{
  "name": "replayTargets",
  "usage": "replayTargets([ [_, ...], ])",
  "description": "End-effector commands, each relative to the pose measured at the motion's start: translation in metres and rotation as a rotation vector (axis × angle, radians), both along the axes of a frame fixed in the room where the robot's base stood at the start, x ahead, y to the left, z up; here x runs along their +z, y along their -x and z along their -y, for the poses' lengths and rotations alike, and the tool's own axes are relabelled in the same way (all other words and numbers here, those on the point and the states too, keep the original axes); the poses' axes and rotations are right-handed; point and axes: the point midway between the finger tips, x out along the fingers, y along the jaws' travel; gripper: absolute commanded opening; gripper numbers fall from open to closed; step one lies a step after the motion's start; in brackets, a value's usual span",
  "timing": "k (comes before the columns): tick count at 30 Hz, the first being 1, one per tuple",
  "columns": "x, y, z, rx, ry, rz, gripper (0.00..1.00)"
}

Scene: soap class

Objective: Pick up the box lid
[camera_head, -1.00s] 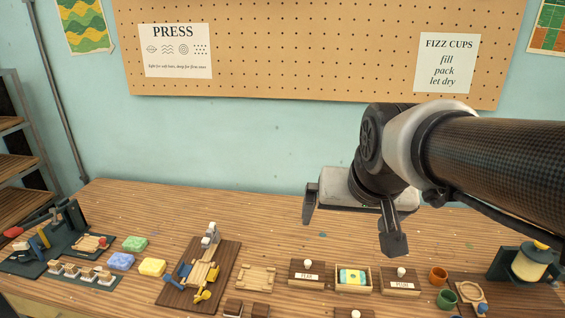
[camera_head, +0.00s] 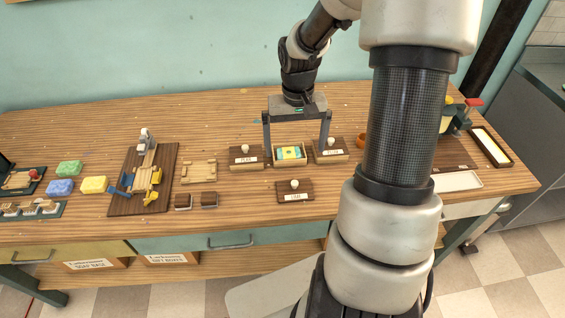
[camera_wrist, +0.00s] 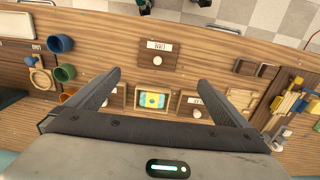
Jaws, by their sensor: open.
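Three dark wooden lids with pale knobs and white labels lie on the bench. One (camera_head: 245,163) is left of the open box, one (camera_head: 334,156) is right of it, and one (camera_head: 285,186) is in front. The front lid also shows in the wrist view (camera_wrist: 168,63). The small wooden box (camera_head: 277,159) holds a blue, yellow and green soap (camera_head: 290,153). My gripper (camera_head: 296,143) is open and empty, pointing down, with its fingers spread either side of the box. In the wrist view my gripper (camera_wrist: 160,77) partly covers the left lid beside the box. The gripper's height is unclear.
A blue cup (camera_wrist: 61,44) and a green cup (camera_wrist: 64,73) show in the wrist view. Bare bench lies behind the lids.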

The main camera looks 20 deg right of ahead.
Motion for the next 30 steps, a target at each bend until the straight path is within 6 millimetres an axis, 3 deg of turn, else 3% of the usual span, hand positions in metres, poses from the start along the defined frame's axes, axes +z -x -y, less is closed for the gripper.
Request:
replayTargets([
  [5,-0.026,0.002,0.001,0.0,-0.007,-0.013,1.0],
  [15,-0.099,0.002,0.001,-0.001,-0.006,-0.012,1.0],
  [26,-0.131,0.001,0.002,-0.002,-0.004,-0.008,1.0],
  [30,-0.153,0.0,0.005,-0.001,-0.006,-0.011,1.0],
])
